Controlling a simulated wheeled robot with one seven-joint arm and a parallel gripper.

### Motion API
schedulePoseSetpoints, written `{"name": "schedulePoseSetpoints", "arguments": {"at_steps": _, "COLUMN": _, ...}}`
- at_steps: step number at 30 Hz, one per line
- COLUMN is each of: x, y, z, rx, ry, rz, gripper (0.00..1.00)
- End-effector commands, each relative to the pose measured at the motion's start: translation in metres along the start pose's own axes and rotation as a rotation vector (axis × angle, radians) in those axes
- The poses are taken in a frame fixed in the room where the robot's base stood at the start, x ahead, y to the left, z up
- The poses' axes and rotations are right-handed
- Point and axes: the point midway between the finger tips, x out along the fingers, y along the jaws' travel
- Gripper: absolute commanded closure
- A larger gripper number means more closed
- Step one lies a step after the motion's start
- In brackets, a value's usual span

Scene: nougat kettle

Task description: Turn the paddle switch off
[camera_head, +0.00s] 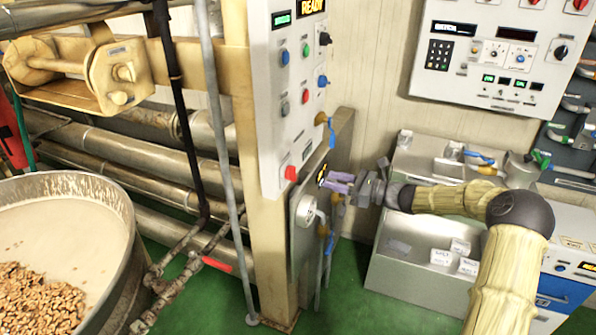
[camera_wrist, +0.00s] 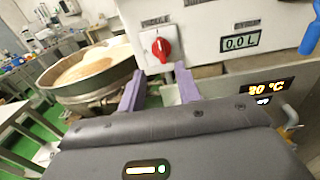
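The paddle switch (camera_wrist: 162,47) is a red rotary knob on a white square plate on the control panel; the small label above it is blurred. In the head view it is the red knob (camera_head: 291,174) low on the tall white panel. My gripper (camera_head: 337,182) is just right of this panel's lower part. In the wrist view my gripper (camera_wrist: 157,82) has two purple fingers spread apart with nothing between them. The knob appears ahead of and above the gap between the fingertips, and looks apart from them. The knob's exact pointer position is too small to tell.
A green display (camera_wrist: 240,42) reads 0.0 L beside the knob. A temperature display (camera_wrist: 267,88) reads 80 °C. A blue handle (camera_wrist: 311,35) stands at the right. The large kettle (camera_head: 122,200) holds pale mass and nuts. Pipes and valves lie below the panel.

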Motion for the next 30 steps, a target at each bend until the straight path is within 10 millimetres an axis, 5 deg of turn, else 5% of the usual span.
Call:
{"name": "schedulePoseSetpoints", "arguments": {"at_steps": 18, "x": 0.105, "y": 0.000, "z": 0.000, "rx": 0.000, "ry": 0.001, "rz": 0.001, "gripper": 0.66}}
{"name": "schedulePoseSetpoints", "arguments": {"at_steps": 30, "x": 0.116, "y": 0.001, "z": 0.000, "rx": 0.000, "ry": 0.001, "rz": 0.002, "gripper": 0.66}}
